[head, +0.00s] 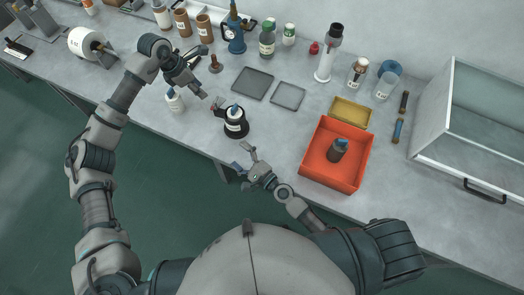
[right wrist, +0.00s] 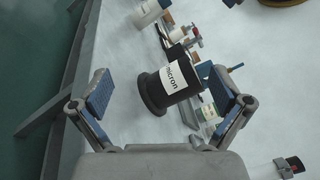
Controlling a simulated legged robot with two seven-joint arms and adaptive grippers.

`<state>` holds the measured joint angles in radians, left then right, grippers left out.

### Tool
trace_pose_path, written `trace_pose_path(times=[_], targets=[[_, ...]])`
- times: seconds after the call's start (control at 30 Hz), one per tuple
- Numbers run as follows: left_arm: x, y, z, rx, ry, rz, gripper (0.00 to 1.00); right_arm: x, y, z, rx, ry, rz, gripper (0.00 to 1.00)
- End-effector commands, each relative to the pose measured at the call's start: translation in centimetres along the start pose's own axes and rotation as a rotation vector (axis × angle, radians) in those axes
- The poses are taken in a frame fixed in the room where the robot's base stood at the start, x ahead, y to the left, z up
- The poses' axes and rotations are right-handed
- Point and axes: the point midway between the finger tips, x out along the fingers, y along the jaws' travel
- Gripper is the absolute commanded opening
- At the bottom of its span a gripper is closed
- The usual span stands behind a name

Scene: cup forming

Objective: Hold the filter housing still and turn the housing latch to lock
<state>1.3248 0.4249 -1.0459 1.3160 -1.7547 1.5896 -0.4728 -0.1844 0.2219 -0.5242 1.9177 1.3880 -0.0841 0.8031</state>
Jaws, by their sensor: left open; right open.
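The filter housing (head: 236,128) is a dark upright cylinder on a wide base with a white label and a blue part on top. It stands near the bench's front edge. In the right wrist view the housing (right wrist: 154,92), labelled "micron", lies between the open fingers, farther out, with a visible gap to the left finger. My left gripper (head: 205,98) is open at the housing's upper left; contact cannot be told. My right gripper (head: 243,159) is open and empty, in front of the housing at the bench edge. I cannot make out the latch clearly.
An orange bin (head: 322,178) holding a dark jar (head: 338,150) stands to the right. A small white bottle (head: 175,100) stands left of the housing. Two flat grey trays (head: 252,83) lie behind it. Several bottles line the back. A glass-walled case (head: 455,120) is at far right.

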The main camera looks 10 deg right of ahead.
Motion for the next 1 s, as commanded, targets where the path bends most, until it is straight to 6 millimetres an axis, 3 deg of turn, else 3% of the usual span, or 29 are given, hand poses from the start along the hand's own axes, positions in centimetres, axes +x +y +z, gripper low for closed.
trace_pose_path(times=[0.1,0.2,0.3,0.47,0.67,1.0], targets=[[0.0,0.0,-0.1,0.0,-0.001,0.0,0.42,-1.8,-2.1,-2.7,0.444,0.046,-0.057,1.0],[0.0,0.0,-0.1,0.0,-0.001,0.0,0.42,-3.0,-2.7,-4.6,0.728,0.073,-0.097,1.0],[0.0,0.0,-0.1,0.0,-0.001,0.0,0.42,-3.9,-2.3,-6.1,0.911,0.1,-0.122,1.0],[0.0,0.0,-0.1,0.0,-0.001,0.0,0.42,-4.3,-1.5,-7.5,1.031,0.128,-0.136,1.0],[0.0,0.1,-0.1,0.0,-0.001,-0.001,0.42,-1.9,-1.6,-8.0,1.037,0.128,-0.136,1.0],[0.0,0.0,-0.1,0.0,-0.001,0.0,0.42,5.5,-2.0,-9.2,1.039,0.127,-0.137,1.0]])
